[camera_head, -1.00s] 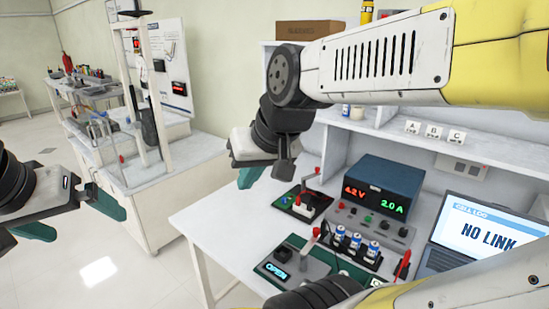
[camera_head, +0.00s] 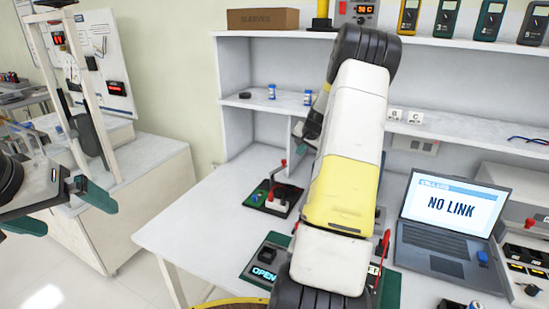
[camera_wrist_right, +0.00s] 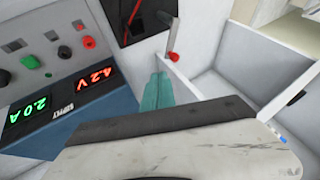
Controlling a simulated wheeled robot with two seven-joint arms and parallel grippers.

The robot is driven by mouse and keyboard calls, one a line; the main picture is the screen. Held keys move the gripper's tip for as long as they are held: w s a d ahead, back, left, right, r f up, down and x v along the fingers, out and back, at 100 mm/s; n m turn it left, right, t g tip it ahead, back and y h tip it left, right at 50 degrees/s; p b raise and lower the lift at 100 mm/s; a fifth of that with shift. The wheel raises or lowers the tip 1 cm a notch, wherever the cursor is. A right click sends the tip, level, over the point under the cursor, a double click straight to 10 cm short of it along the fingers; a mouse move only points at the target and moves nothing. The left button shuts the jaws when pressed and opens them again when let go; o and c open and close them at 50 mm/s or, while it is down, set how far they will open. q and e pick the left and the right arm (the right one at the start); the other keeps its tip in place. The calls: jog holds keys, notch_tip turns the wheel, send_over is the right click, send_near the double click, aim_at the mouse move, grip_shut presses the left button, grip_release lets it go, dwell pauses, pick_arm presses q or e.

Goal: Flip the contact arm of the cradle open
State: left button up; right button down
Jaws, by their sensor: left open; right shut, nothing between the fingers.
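A black-based fixture (camera_head: 256,200) with an upright arm ending in a red knob (camera_head: 284,163) stands on the bench, left of my right arm. A green-based unit (camera_head: 252,273) with a lit OPEN display (camera_head: 263,273) lies nearer; my right arm hides much of it. I cannot tell for sure which one is the cradle. My right gripper (camera_wrist_right: 158,90) is shut and empty; in the right wrist view its teal tips are near a red knob (camera_wrist_right: 173,57) on a lever, apparently apart. My left gripper (camera_head: 60,210) is open and empty at the left, away from the bench.
A power supply (camera_wrist_right: 75,100) reading 4.2 V and 2.0 A stands beside my right gripper. A laptop (camera_head: 450,225) showing NO LINK is at the right. Shelves (camera_head: 260,100) rise behind. The bench's left end (camera_head: 190,215) is clear.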

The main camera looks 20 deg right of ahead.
jog(key=w+a+r+x, duration=0.1)
jog(key=x, duration=1.2)
jog(key=shift+w+d+f+m, duration=0.15)
jog(key=shift+w+d+m, duration=0.2)
jog(key=shift+d, duration=0.1)
